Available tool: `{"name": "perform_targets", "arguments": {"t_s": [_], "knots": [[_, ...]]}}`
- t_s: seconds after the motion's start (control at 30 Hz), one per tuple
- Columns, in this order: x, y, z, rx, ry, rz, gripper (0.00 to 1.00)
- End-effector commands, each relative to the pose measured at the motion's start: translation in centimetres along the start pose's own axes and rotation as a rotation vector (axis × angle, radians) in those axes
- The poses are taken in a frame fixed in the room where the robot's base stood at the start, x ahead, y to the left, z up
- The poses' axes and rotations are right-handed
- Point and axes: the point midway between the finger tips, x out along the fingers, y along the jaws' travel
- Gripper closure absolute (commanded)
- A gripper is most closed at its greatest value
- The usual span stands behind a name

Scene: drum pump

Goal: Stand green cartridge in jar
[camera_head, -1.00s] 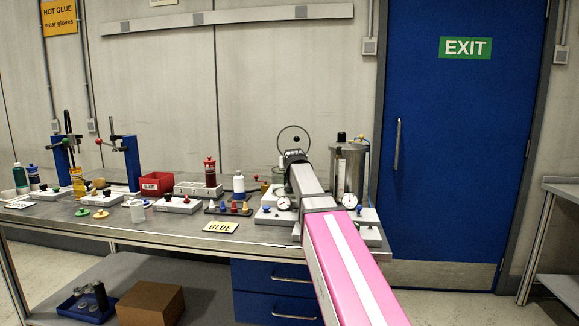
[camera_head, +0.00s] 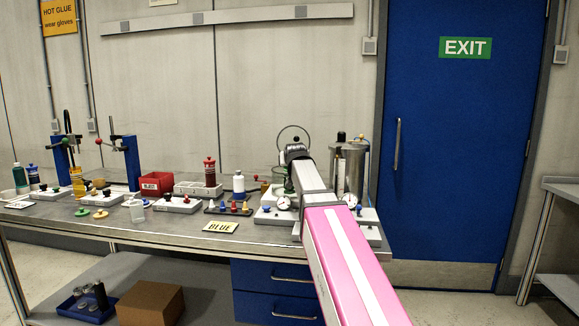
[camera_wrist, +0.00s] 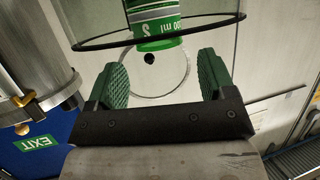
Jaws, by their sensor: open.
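In the head view my gripper (camera_head: 291,151) is above the clear jar (camera_head: 277,174) area, and green shows there beside my arm. The cartridge's far end is cut off.
A metal cylinder (camera_head: 352,168) stands close to the right of my gripper. Farther left are several bases and caps.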

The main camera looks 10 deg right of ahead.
Motion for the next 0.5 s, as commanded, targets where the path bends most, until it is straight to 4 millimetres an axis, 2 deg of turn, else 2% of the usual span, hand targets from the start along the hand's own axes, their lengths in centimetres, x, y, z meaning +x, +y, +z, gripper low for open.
{"name": "perform_targets", "arguments": {"t_s": [0.03,0.2,0.33,0.5], "knots": [[-1.6,0.0,0.2,0.000,0.003,0.000,0.24],[-4.8,0.0,0.1,0.000,0.002,0.000,0.24],[-6.4,0.0,0.1,0.000,0.001,0.000,0.24],[-7.5,0.0,0.0,0.000,0.001,0.000,0.24]]}}
